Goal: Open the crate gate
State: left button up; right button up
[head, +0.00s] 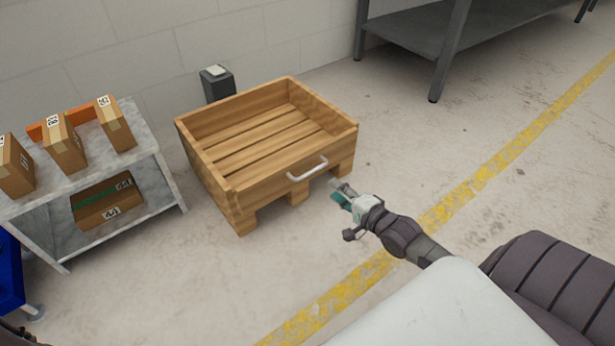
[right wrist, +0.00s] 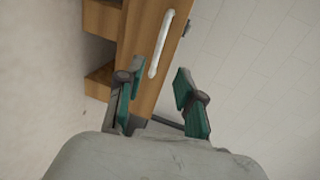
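The wooden crate (head: 262,189) stands on the floor near the wall, empty inside, with slatted boards. Its front gate is upright and closed, with a white bar handle (head: 307,168) on it. My right gripper (head: 339,190) is just in front of the gate, to the right of and a little below the handle in the head view. In the right wrist view the gripper (right wrist: 155,95) has its two teal fingers apart with nothing between them. The handle (right wrist: 161,44) lies ahead of the fingertips, not touching them. My left gripper is not in view.
A grey shelf (head: 150,148) with several cardboard boxes stands left of the crate. A dark post (head: 217,86) stands behind the crate. A metal table (head: 440,30) is at the back right. The floor in front is clear, crossed by a yellow line (head: 480,180).

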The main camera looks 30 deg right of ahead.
aim_at(310, 171)
jog(key=b+x, duration=0.8)
jog(key=x, duration=0.4)
jog(key=shift+w+f, duration=0.1)
grip_shut()
